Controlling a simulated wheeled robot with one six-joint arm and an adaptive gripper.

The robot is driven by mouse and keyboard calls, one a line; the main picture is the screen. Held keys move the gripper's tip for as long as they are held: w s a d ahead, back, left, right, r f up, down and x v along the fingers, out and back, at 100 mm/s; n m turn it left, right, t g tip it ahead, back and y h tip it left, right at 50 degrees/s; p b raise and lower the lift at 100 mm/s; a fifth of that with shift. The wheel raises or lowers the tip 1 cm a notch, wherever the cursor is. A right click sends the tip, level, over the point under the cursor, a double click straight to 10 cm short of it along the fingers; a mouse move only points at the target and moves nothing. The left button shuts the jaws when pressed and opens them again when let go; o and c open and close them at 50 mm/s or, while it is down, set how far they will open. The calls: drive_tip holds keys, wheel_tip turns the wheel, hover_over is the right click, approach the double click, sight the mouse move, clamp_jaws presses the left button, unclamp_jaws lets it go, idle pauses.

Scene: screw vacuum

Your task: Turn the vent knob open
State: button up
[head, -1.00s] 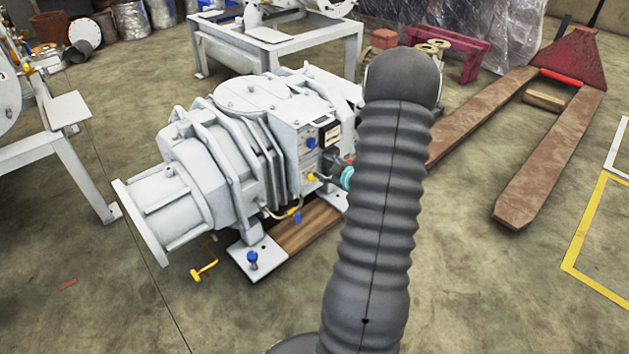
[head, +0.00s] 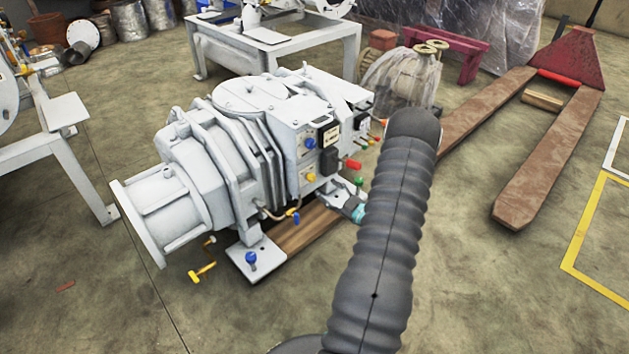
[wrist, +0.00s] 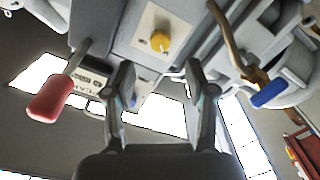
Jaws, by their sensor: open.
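A pump with a grey-white body (head: 255,95) stands on wooden beams on the floor. Its side panel carries a round yellow knob (head: 311,177) and, above it, a blue knob (head: 309,143). I cannot read which one is marked vent. In the wrist view the yellow knob (wrist: 160,41) sits on a pale plate, just beyond and between the fingertips, not touched. My gripper (wrist: 160,74) is open and empty. In the head view my gripper (head: 343,203) is partly seen low beside the panel, right of the yellow knob.
A red handle (wrist: 50,98) sticks out left of the fingers in the wrist view. A pipe with a blue valve handle (wrist: 268,95) is on the right.

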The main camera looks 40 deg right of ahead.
sight(313, 179)
drive_tip(key=w, duration=0.7)
drive_tip(key=shift+w+a, duration=0.35)
drive_tip(key=shift+w, duration=0.05)
clamp_jaws()
